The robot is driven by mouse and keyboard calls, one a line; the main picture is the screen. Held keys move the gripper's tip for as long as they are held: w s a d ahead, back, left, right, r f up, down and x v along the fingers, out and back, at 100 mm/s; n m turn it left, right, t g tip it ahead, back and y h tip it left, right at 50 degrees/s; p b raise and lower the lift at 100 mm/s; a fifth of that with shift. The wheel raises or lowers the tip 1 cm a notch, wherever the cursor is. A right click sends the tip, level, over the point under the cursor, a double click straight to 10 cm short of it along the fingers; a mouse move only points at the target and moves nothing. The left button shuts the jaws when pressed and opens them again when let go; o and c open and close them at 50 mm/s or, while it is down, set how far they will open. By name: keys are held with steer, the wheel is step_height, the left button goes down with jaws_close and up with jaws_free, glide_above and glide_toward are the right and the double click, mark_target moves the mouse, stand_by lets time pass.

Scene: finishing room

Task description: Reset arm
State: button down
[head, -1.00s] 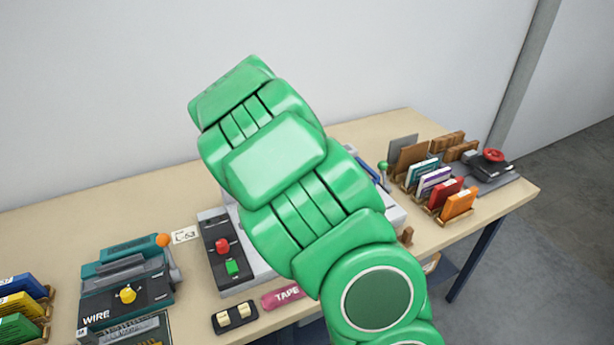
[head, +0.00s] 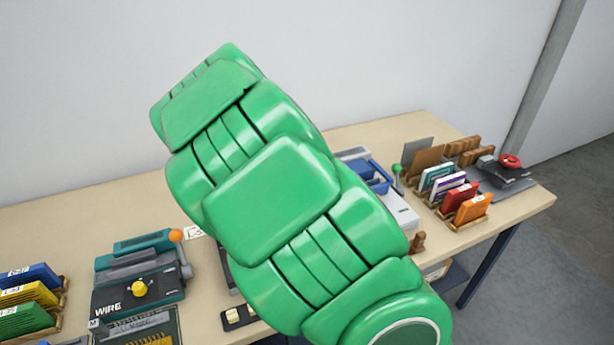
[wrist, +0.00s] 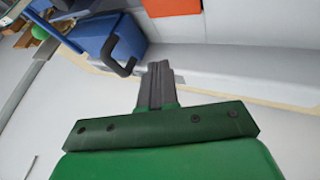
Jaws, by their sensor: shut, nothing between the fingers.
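My gripper (wrist: 158,80) shows in the wrist view, its dark fingers closed together with nothing between them. It points toward a pale surface, clear of the things around it. In the head view my green arm rises across the middle of the picture, and the gripper is hidden behind it or out of view. In the wrist view a blue part with a dark handle (wrist: 122,58) lies to the upper left of the fingers. An orange block (wrist: 172,6) is at the top edge.
The wooden table (head: 60,225) carries a teal WIRE machine (head: 140,275) and colored booklets (head: 30,300) at left. At right stand a blue-and-white machine (head: 402,208), booklets in racks (head: 472,208) and a red-knobbed device (head: 508,162). My arm hides the middle. The wall is bare.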

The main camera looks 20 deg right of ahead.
steer(key=s+r+m+g+y, duration=0.2)
steer(key=s+r, duration=0.3)
steer(key=s, duration=0.7)
steer(key=s+r+m+g+y, duration=0.2)
steer(key=s+r, duration=0.2)
steer(key=s, duration=0.9)
steer(key=s+a+n+g+y, duration=0.1)
steer(key=s+a+n, duration=0.4)
steer(key=s+a, duration=0.8)
steer(key=s+g, duration=0.1)
steer(key=s, duration=0.3)
steer(key=shift+s+a+y, duration=0.4)
steer(key=shift+r, duration=0.1)
